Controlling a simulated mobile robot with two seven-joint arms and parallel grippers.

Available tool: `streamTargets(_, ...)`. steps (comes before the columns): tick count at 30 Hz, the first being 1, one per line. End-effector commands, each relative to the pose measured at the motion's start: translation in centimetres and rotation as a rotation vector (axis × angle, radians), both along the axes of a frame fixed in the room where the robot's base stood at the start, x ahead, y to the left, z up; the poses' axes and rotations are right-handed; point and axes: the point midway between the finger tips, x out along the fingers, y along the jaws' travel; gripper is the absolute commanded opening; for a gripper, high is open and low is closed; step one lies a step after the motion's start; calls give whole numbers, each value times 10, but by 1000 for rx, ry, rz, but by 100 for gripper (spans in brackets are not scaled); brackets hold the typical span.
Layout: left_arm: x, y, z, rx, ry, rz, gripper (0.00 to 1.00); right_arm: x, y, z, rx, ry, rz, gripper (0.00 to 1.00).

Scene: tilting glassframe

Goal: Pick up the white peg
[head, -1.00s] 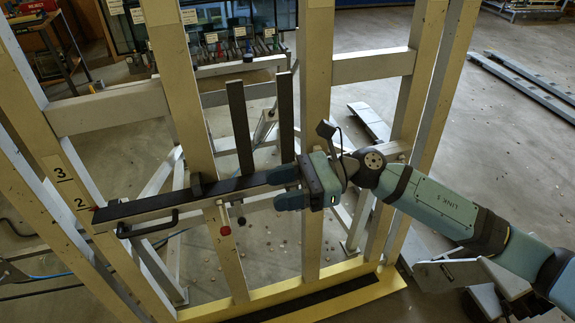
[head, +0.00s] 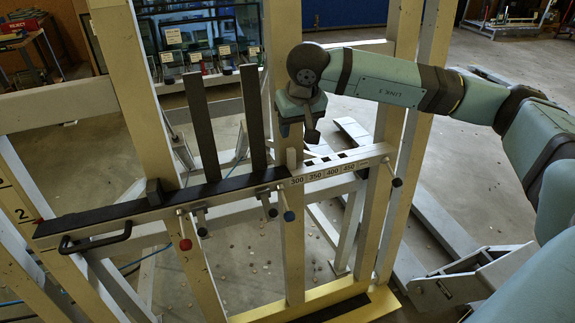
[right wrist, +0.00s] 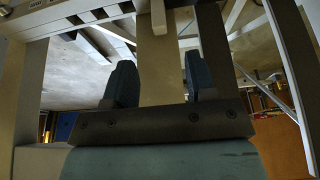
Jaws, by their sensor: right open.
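The white peg (head: 291,158) is a small pale upright piece at the rail, just above the 300 mark in the head view. In the right wrist view a pale upright piece (right wrist: 157,17), which looks like the peg, stands at the top centre. My right gripper (head: 300,108) is just above the peg in the head view, its fingertips not clear there. In the right wrist view its two fingers (right wrist: 160,82) are apart, with a post seen between them and nothing held. My left gripper is not in view.
The peg's rail (head: 345,163) has numbered marks and slots, and crosses the upright frame posts. A black bar with a handle (head: 95,241) extends left. Two dark upright slats (head: 203,128) stand left of the gripper. Red, blue and black knobs (head: 185,244) stick out in front.

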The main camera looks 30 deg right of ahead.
Motion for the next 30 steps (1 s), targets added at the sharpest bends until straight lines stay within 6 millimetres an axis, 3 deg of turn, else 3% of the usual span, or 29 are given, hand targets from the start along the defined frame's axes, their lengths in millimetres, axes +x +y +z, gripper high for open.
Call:
streamTargets(6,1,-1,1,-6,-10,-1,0,12,-3,-38,2,2,-1,51)
streamTargets(14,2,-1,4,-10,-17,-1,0,17,-4,-53,4,1,0,51)
streamTargets(24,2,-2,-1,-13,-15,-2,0,32,-10,-95,3,2,-1,51)
streamTargets(30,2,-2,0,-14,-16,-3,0,33,-10,-97,4,0,-1,51)
